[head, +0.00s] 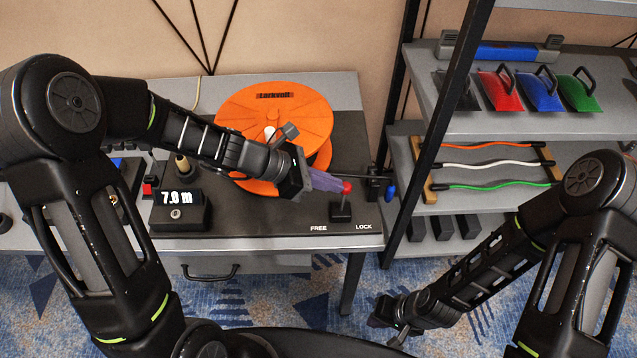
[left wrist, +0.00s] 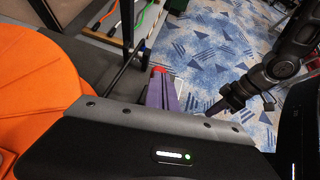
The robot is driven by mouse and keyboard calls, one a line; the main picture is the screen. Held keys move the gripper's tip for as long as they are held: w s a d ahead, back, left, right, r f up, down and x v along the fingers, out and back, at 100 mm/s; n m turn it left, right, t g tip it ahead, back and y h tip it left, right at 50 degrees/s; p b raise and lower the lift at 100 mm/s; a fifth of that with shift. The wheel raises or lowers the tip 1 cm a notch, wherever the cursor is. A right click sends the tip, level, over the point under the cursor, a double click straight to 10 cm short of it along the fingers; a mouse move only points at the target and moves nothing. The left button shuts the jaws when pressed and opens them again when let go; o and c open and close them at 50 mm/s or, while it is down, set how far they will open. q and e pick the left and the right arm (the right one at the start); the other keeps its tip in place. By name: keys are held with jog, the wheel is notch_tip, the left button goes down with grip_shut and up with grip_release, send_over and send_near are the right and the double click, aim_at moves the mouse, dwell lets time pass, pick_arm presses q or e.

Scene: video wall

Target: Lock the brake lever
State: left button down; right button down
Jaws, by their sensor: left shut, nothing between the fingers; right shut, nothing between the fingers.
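The brake lever (head: 346,187) has a red knob on a short stem, rising from a dark base on the bench's front right. Its base stands between the printed words FREE and LOCK. The stem looks nearly upright with a slight lean to the right. My left gripper (head: 328,182) is shut, with its purple fingertips right beside the knob's left side; I cannot tell whether they touch. In the left wrist view the red knob (left wrist: 158,70) shows at the tips of the fingers (left wrist: 165,92). My right gripper (head: 388,318) hangs low over the carpet, shut and away from the bench.
An orange reel (head: 290,115) stands on the bench behind my left wrist. A display box (head: 178,212) reading 7.0 m sits to the left. A shelf rack (head: 470,205) with cables and coloured handled items stands to the right, its dark post close to the bench.

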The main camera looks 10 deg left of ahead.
aim_at(347, 188)
pick_arm(q)
jog(key=shift+w+d+r+b, duration=0.1)
jog(key=shift+w+d+b, duration=0.15)
jog(key=shift+d, duration=0.6)
jog(key=shift+w+d+r+b, duration=0.1)
jog(key=shift+w+d, duration=0.1)
jog(key=shift+d, duration=0.75)
pick_arm(e)
jog(key=shift+a+f, duration=0.1)
jog(key=shift+f, duration=0.25)
pick_arm(q)
jog(key=shift+r, duration=0.1)
pick_arm(e)
jog(key=shift+r, duration=0.15)
